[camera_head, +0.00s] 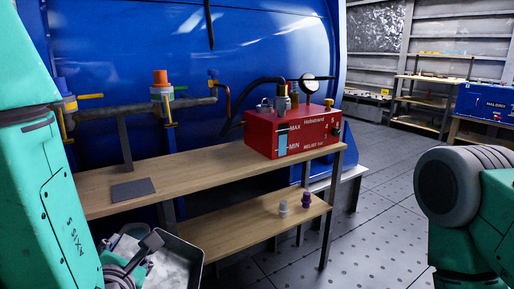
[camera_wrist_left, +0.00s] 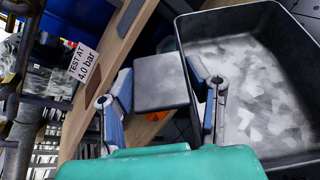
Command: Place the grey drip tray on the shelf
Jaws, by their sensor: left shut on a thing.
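The grey drip tray (camera_head: 188,258) is at the lower left of the head view, in front of the bench, its bottom cut off by the frame. In the left wrist view the tray (camera_wrist_left: 250,85) fills the right side, with a dark rim and a pale, blotchy inside. My left gripper (camera_head: 140,257) is at its left side. In the wrist view my left gripper (camera_wrist_left: 163,90) has a flat grey block (camera_wrist_left: 160,82) between its fingers, beside the tray wall; the join is not clear. The bench's lower wooden shelf (camera_head: 245,220) is partly hidden by the tray. My right gripper is out of view.
The bench top (camera_head: 205,165) holds a red box (camera_head: 290,132) with a gauge and a flat dark plate (camera_head: 133,189). Two small fittings (camera_head: 295,203) stand at the lower shelf's right end. A blue tank and pipes rise behind.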

